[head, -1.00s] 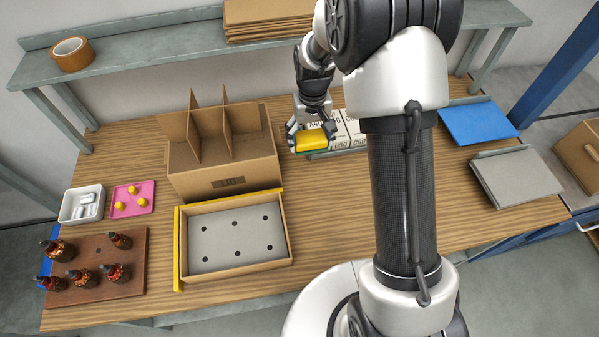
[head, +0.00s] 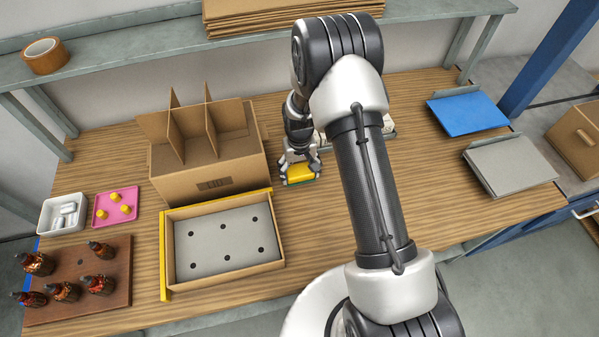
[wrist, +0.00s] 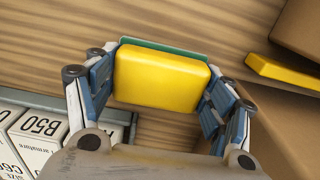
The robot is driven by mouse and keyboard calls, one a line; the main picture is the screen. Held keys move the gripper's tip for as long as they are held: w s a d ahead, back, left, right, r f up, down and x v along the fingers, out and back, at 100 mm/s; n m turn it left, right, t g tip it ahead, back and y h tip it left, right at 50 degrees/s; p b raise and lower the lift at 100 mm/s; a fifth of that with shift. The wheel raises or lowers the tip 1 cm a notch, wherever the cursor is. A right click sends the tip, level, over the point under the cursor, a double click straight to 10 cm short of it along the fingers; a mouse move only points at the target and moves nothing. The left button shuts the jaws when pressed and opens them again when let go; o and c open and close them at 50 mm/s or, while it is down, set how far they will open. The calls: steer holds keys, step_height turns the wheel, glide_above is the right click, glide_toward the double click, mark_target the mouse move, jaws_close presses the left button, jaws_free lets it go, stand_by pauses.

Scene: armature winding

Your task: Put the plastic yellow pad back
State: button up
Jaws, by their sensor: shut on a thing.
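The yellow pad (head: 301,172) is a small block with a green layer on its underside. My gripper (head: 299,174) is shut on it, just right of the cardboard box, above or near the wooden table; I cannot tell whether the pad touches the wood. In the wrist view the yellow pad (wrist: 160,78) sits between the two blue-padded fingers of my gripper (wrist: 152,90), with its green edge showing along the far side.
A divided cardboard box (head: 215,182) stands left of my gripper. In front of it is an open box (head: 226,282) with a grey holed insert and yellow edge strips. Labelled white boxes (wrist: 37,128) lie left in the wrist view. Bare table (head: 322,215) lies in front of my gripper.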

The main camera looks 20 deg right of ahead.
steer(key=o, duration=0.6)
steer(key=shift+f, duration=0.3)
steer(key=o, duration=0.4)
steer(key=shift+o, duration=0.2)
steer(key=shift+r, duration=0.15)
